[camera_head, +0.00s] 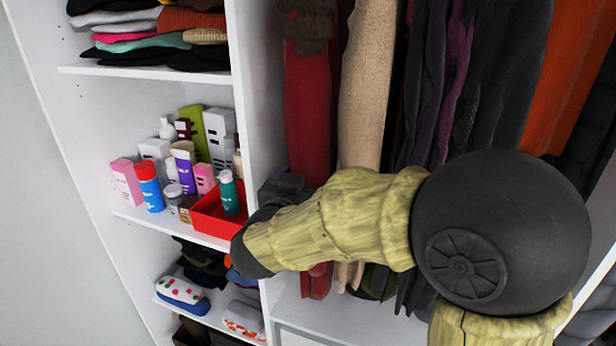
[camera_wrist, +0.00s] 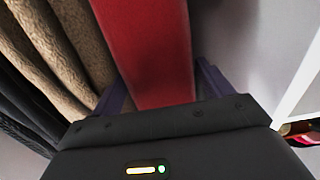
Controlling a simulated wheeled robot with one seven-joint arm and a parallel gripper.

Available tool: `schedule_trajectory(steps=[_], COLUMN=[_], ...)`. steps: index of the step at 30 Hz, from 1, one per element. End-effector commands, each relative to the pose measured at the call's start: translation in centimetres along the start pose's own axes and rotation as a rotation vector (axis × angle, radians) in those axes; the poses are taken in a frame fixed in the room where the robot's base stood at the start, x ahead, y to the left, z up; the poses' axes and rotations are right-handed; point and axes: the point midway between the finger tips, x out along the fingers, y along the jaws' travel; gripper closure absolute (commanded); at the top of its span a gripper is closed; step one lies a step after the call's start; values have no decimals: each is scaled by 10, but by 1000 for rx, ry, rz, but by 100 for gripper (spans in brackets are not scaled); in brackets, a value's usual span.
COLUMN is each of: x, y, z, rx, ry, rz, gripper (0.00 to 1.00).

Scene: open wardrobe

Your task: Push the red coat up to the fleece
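The red coat (camera_head: 307,110) with a brown furry collar hangs at the left end of the wardrobe's hanging section, near the white divider. The beige, nubby fleece (camera_head: 366,85) hangs just right of it, with a narrow gap between. My gripper (camera_head: 283,190) is at the red coat's lower part in the head view, partly hidden by my arm. In the wrist view my gripper (camera_wrist: 160,76) is open, its two purple-blue fingers on either side of the red coat (camera_wrist: 150,45). The fleece (camera_wrist: 65,45) is left of the left finger. I cannot tell whether the fingers touch the coat.
The white divider (camera_head: 258,90) stands close left of the red coat. Dark, purple and orange garments (camera_head: 565,75) hang to the right. Shelves at left hold folded clothes, toiletries (camera_head: 150,187) and a red bin (camera_head: 208,222).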

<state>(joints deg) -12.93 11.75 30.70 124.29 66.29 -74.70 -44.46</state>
Motion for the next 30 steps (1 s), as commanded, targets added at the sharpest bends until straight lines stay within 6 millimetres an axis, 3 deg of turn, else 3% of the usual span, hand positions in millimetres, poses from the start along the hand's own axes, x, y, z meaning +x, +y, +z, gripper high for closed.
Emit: schedule_trajectory(steps=[1,9,26,27,30], x=[0,0,0,0,0], y=[0,0,-10,-11,-10], z=[0,0,-1,-1,-1], rx=[0,-1,-4,-4,-3], ry=[0,0,1,1,1], rz=[0,0,0,0,0], gripper=[31,83,83,25,5])
